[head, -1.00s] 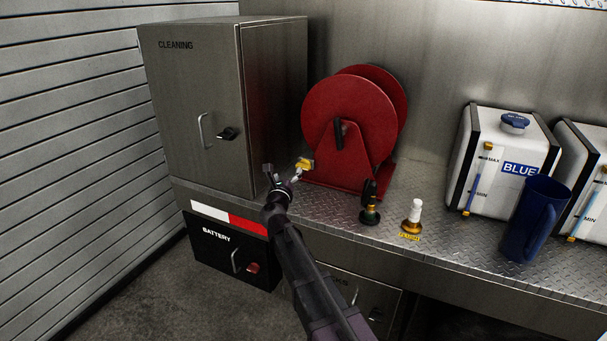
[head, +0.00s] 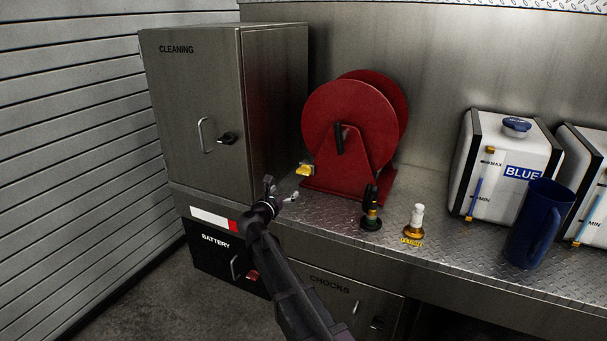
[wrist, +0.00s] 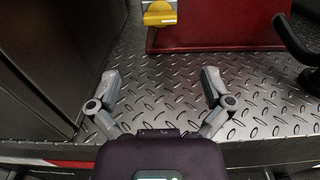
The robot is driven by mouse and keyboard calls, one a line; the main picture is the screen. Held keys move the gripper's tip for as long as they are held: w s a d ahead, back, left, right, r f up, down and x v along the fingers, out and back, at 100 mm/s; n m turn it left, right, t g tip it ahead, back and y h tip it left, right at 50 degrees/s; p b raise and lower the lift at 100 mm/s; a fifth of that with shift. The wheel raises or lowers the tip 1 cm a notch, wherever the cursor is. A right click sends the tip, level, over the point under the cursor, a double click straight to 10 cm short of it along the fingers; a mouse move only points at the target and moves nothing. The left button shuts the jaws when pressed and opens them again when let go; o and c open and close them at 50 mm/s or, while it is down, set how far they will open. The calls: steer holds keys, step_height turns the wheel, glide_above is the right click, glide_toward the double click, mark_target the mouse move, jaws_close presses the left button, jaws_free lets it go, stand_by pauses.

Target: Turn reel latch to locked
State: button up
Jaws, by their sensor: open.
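The red hose reel (head: 350,125) stands on the tread-plate counter, with a black crank handle (head: 339,138) on its front. A yellow latch (head: 304,171) is at the left of the reel's base; it also shows at the top edge in the wrist view (wrist: 160,14), partly cut off. I cannot read from these frames whether it is locked. My gripper (head: 281,190) is in front of the latch, low over the counter's front edge. In the wrist view its two fingers (wrist: 160,78) are spread wide with only bare plate between them, apart from the latch.
A grey CLEANING cabinet (head: 195,110) stands close on the left. A blue jug (head: 538,225) and the BLUE tank (head: 508,165) are farther right.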

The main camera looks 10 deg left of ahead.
mark_target(302, 174)
steer(key=x, duration=1.3)
steer(key=shift+w+d, duration=0.1)
steer(key=shift+w, duration=0.15)
steer(key=c, duration=1)
